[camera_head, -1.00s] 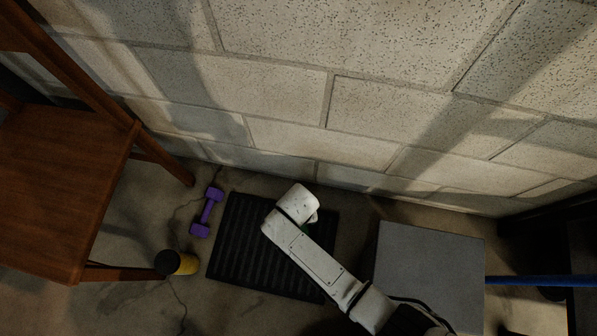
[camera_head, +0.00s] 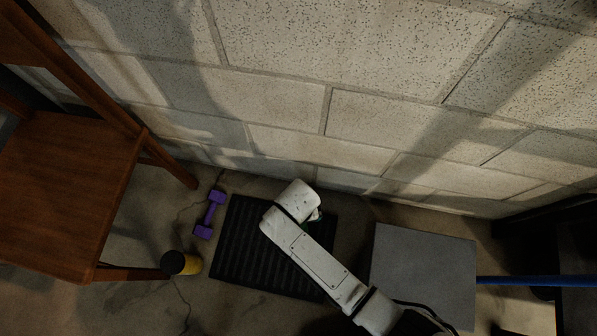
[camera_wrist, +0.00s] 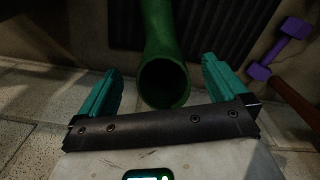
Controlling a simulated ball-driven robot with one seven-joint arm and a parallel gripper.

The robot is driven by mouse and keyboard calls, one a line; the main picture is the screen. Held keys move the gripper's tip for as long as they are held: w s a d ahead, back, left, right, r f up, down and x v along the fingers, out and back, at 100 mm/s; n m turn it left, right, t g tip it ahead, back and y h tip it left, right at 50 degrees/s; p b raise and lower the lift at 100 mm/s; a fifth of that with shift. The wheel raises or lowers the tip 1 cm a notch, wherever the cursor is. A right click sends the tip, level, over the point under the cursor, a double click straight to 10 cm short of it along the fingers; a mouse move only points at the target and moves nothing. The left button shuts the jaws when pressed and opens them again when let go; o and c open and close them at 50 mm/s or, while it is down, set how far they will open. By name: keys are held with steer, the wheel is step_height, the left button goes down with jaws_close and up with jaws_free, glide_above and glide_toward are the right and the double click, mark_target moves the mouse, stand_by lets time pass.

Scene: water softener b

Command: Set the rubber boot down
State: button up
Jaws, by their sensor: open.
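The green rubber boot (camera_wrist: 164,62) shows in the wrist view with its dark round opening toward me. It stands on or over the black ribbed mat (camera_wrist: 213,24); its foot is cut off by the frame. My gripper (camera_wrist: 160,84) has its two teal fingers spread on either side of the boot's top, with gaps showing on both sides. In the head view my arm hides nearly all of the boot, leaving a small bit of green near its end. The black mat (camera_head: 245,245) lies on the floor there.
A purple dumbbell (camera_head: 210,215) and a yellow and black cylinder (camera_head: 182,263) lie left of the mat. A wooden chair (camera_head: 65,190) stands at far left. A grey box (camera_head: 423,270) is at right, a block wall (camera_head: 300,100) behind.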

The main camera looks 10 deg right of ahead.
step_height(320, 180, up, 5)
steer(key=shift+r+p, duration=0.15)
steer(key=shift+p, duration=0.75)
steer(key=s+d+r, duration=0.3)
steer(key=d+r, duration=0.2)
steer(key=d, duration=0.3)
steer(key=s+d+r, duration=0.4)
steer(key=d+r, duration=0.1)
steer(key=d, duration=0.3)
steer(key=s+d+r+m+t, duration=0.1)
steer(key=s+d+r, duration=0.3)
steer(key=d+r, duration=0.2)
steer(key=shift+s+d, duration=0.15)
steer(key=shift+d, duration=1.1)
steer(key=shift+r, duration=0.1)
